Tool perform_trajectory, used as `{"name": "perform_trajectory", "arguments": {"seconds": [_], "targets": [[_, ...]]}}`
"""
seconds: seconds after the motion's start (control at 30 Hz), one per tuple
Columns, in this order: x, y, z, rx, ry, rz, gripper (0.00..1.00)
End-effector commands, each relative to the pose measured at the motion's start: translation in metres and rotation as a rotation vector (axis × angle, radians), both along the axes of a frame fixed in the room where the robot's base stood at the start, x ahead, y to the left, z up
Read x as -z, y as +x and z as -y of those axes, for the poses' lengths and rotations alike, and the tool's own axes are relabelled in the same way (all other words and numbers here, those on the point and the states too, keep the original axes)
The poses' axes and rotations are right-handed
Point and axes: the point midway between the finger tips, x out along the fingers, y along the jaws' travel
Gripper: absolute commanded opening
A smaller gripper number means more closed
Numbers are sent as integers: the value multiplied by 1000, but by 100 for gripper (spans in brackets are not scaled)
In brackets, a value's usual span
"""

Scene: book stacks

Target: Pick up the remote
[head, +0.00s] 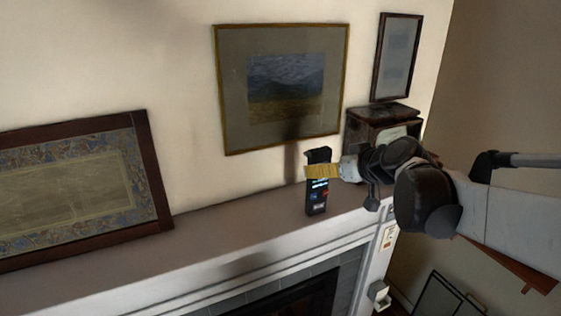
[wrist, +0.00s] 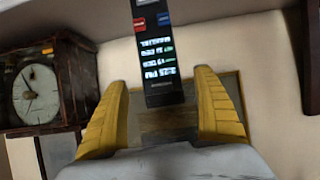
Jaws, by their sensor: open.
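The remote (head: 316,198) is a dark, slim handset with small coloured and pale buttons. It stands upright on the mantel shelf (head: 240,222), near its right end. My gripper (head: 308,171) reaches in from the right, and a yellow finger covers part of the remote's upper half. In the wrist view the remote (wrist: 153,45) comes down from the top edge, and its near end lies between the two spread yellow fingertips (wrist: 160,78). Gaps show on both sides, so the gripper is open and not closed on it. The remote's other end is cut off in that view.
A dark box-like clock (wrist: 48,85) stands right of the remote in the head view (head: 383,119). A framed landscape picture (head: 229,100) hangs behind. A large frame (head: 155,185) leans at the left. The shelf between that frame and the remote is clear.

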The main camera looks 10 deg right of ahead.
Motion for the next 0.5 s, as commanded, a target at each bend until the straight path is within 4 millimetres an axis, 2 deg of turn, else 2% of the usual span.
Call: {"name": "perform_trajectory", "arguments": {"seconds": [0.23,0.5], "targets": [[17,29,-11,0,-1,0,79],[21,34,-13,0,-1,0,79]]}}
